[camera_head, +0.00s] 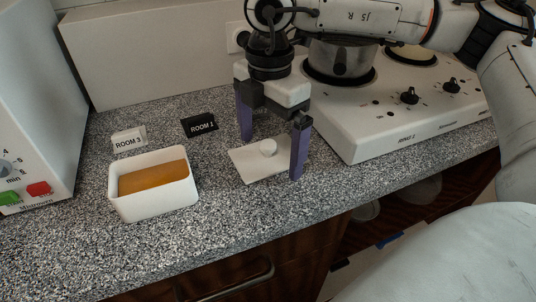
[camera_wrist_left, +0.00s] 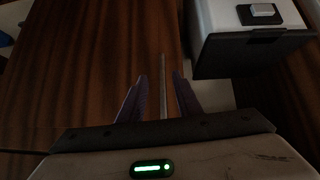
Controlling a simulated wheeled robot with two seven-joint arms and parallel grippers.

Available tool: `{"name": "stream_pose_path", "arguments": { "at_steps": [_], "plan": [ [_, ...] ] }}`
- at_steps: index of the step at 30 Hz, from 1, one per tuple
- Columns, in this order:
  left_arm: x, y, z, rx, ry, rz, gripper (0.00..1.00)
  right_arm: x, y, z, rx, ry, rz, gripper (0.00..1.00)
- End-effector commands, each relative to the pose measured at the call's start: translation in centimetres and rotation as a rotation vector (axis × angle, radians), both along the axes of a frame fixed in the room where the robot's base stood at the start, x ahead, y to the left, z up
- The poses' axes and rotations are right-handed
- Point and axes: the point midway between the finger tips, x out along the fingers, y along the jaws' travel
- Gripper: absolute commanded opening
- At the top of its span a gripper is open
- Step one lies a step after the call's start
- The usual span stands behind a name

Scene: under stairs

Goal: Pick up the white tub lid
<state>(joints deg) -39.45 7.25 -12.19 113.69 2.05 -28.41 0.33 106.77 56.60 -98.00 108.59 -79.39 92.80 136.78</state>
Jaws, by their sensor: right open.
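The knob lies between the fingers, and nothing is held. A white tub (camera_head: 155,203) with orange-brown contents stands uncovered to the left of the lid. In the left wrist view my left gripper (camera_wrist_left: 160,98) has its fingers apart, with a thin grey edge seen between them.
A black "ROOM 4" sign (camera_head: 199,126) and a white "ROOM 3" sign (camera_head: 129,139) stand behind the tub. A hob (camera_head: 385,125) with a metal pot (camera_head: 342,58) is at right. A white appliance (camera_head: 38,100) stands at left. The worktop's front edge is near the lid.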

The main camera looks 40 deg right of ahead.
Motion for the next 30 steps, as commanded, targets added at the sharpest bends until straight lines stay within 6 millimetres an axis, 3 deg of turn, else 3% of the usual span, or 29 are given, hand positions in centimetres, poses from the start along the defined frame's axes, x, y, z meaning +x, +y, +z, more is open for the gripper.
{"name": "stream_pose_path", "arguments": {
  "at_steps": [7,15,26,30],
  "plan": [
    [0.6,0.0,0.3,0.0,-0.011,0.0,0.31,0.0,0.0,-0.3,0.0,0.0,0.0,1.0],
    [0.5,0.0,0.2,0.0,-0.008,0.0,0.31,0.0,0.0,-0.2,0.0,0.001,0.0,0.56],
    [0.0,0.0,0.0,0.001,0.001,0.001,0.31,0.0,0.0,-0.1,0.0,0.0,0.0,0.56],
    [0.0,0.0,0.0,0.001,0.002,0.001,0.31,0.1,0.0,1.2,0.001,-0.002,0.0,0.56]
  ]
}}
